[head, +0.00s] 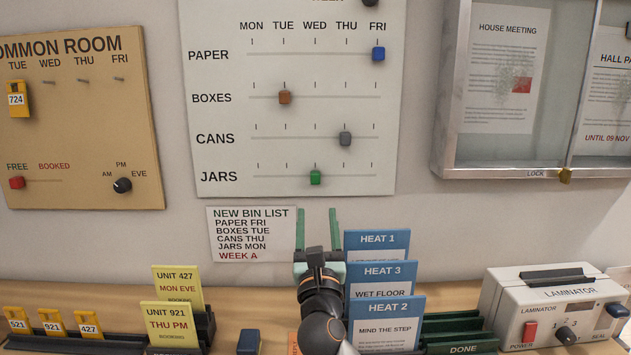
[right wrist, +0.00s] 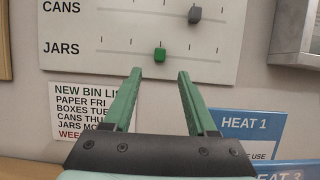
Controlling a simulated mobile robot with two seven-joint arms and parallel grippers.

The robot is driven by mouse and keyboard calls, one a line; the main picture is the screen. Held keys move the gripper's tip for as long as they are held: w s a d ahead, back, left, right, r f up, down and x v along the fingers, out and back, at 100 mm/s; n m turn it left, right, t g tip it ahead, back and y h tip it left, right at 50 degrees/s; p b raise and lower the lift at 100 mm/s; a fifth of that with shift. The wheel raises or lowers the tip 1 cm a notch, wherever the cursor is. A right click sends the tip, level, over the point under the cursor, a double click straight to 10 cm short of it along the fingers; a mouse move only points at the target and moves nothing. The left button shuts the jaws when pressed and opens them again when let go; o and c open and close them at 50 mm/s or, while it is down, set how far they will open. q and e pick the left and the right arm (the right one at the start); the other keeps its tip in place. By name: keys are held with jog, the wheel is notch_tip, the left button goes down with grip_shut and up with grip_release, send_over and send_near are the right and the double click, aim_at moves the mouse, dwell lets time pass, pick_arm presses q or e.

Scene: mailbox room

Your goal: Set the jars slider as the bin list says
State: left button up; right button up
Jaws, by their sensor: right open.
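The green jars slider (head: 315,178) sits at the WED mark on the bottom track of the white bin board (head: 225,120). It also shows in the right wrist view (right wrist: 160,54). The new bin list (head: 251,234) on the wall below reads PAPER FRI, BOXES TUE, CANS THU, JARS MON, WEEK A. My right gripper (head: 316,212), with green fingers, is open and empty just below the slider, fingers pointing up towards the board. In the right wrist view the slider shows between and beyond the fingertips (right wrist: 160,74). My left gripper is not in view.
The blue paper slider (head: 378,54) is at FRI, the brown boxes slider (head: 285,97) at TUE, the grey cans slider (head: 345,139) at THU. Blue HEAT cards (head: 377,240) stand right of my right arm. A laminator (head: 550,304) is on the shelf.

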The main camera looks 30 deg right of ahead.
aim_at(315, 179)
jog(key=x, duration=1.1)
jog(key=shift+f, duration=0.15)
jog(key=shift+s, duration=0.1)
jog(key=shift+c, duration=0.2)
grip_shut()
dwell(0.7)
